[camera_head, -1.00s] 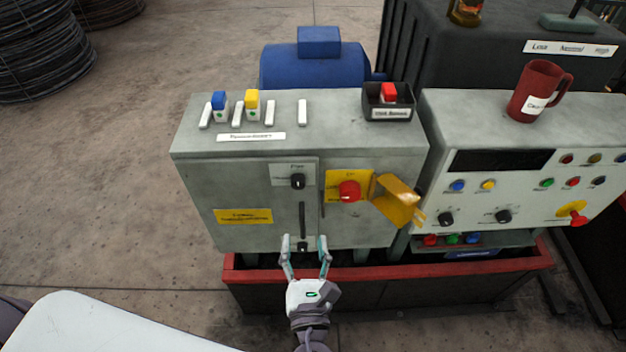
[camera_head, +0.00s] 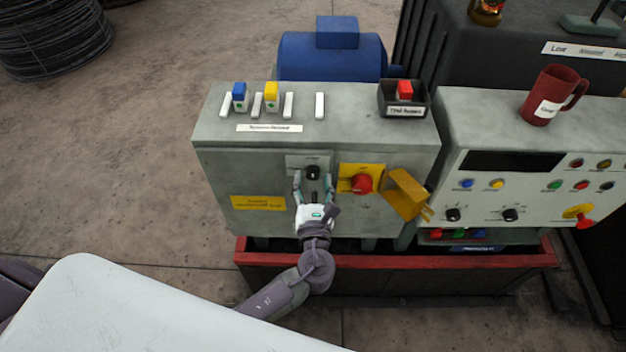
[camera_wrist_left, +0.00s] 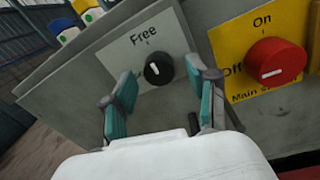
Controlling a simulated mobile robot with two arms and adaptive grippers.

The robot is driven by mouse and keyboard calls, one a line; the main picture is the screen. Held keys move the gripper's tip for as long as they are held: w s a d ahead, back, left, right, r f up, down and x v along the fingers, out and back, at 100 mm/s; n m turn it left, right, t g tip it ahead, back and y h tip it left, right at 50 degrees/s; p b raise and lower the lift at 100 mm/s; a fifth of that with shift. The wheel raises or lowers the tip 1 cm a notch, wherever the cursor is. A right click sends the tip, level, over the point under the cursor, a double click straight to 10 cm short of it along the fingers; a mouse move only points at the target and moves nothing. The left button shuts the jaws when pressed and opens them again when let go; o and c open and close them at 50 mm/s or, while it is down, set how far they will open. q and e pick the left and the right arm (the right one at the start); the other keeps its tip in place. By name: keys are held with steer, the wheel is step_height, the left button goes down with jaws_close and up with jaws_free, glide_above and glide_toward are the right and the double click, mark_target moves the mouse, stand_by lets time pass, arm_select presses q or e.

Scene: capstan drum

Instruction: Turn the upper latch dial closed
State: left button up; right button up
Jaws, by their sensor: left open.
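The upper latch dial is a small black knob (camera_head: 312,172) with a white mark on a pale plate, on the front of the grey cabinet (camera_head: 265,172). In the left wrist view the dial (camera_wrist_left: 158,68) sits under the word "Free", its mark pointing up towards that word. My left gripper (camera_head: 313,180) is open in front of the cabinet, its fingers on either side of the dial in the picture. In the left wrist view the gripper's teal fingertips (camera_wrist_left: 163,88) stand apart, with the dial between and beyond them. The lower latch dial is hidden behind the gripper. My right gripper is not in view.
A red main switch knob (camera_head: 361,184) on a yellow plate lies close to the right of the dial, with a yellow hinged cover (camera_head: 406,194) beside it. A red-rimmed trough (camera_head: 400,259) runs below. Blue and yellow blocks stand on the cabinet top.

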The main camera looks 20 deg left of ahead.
arm_select(q)
jaws_close()
steer(key=shift+n, duration=0.4)
steer(key=n+b, duration=0.2)
steer(key=n, duration=0.1)
steer(key=shift+d+f+n, duration=0.1)
steer(key=shift+n, duration=0.3)
steer(key=n+b, duration=0.3)
steer(key=n, duration=0.1)
steer(key=shift+n, duration=0.3)
steer(key=n+b, duration=0.2)
steer(key=n, duration=0.2)
steer(key=shift+h, duration=0.4)
steer(key=shift+r+n+b, duration=0.2)
steer(key=shift+n+b, duration=1.1)
steer(key=shift+n, duration=0.7)
